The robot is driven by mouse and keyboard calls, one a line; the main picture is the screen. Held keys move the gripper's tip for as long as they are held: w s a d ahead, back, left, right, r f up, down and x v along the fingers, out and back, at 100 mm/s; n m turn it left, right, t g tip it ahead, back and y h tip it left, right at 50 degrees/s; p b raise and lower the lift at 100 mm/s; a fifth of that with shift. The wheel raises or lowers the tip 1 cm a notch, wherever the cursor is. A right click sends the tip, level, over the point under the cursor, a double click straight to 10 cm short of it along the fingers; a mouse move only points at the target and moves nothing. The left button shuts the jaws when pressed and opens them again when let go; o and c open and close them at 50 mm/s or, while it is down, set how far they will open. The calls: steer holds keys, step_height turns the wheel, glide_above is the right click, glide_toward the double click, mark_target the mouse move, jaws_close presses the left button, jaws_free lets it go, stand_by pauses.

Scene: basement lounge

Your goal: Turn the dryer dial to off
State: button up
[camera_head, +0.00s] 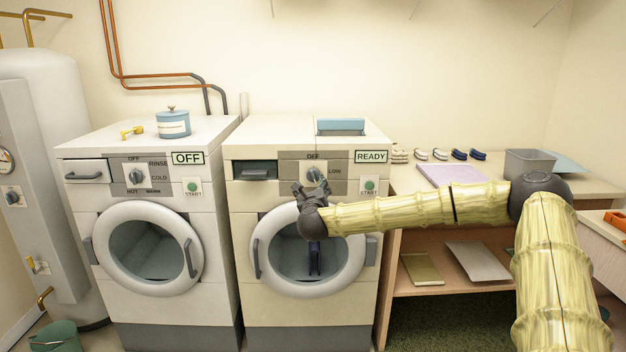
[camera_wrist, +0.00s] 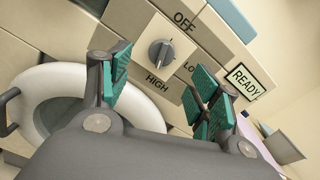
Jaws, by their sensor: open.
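The dryer (camera_head: 235,210) is the cream front-loading machine on the right, with a READY sign. Its round grey dial (camera_head: 316,174) sits on a panel marked OFF at the top and LOW at the right. The wrist view shows the dial (camera_wrist: 161,53) clear, with OFF, LOW and HIGH around it; I cannot tell surely which label it points to. My gripper (camera_head: 311,189) is in front of the dryer, just below the dial. Its teal-padded fingers (camera_wrist: 163,80) are open and empty, one to each side of the dial in that view, apparently short of touching it.
A green START button (camera_head: 370,185) is right of the dial. The washer (camera_head: 75,200), with its own dial (camera_head: 136,176) and an OFF sign, stands left. A workbench (camera_head: 400,185) with a grey bin (camera_head: 530,162) is at right, behind my arm. The dryer's round door (camera_head: 350,280) is below my gripper.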

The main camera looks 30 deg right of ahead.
mark_target(313, 175)
steer(key=x, duration=0.3)
steer(key=p+x, duration=0.1)
steer(key=x, duration=0.7)
steer(key=shift+s+d+r, duration=0.1)
steer(key=shift+d+r, duration=0.15)
steer(key=shift+d, duration=0.05)
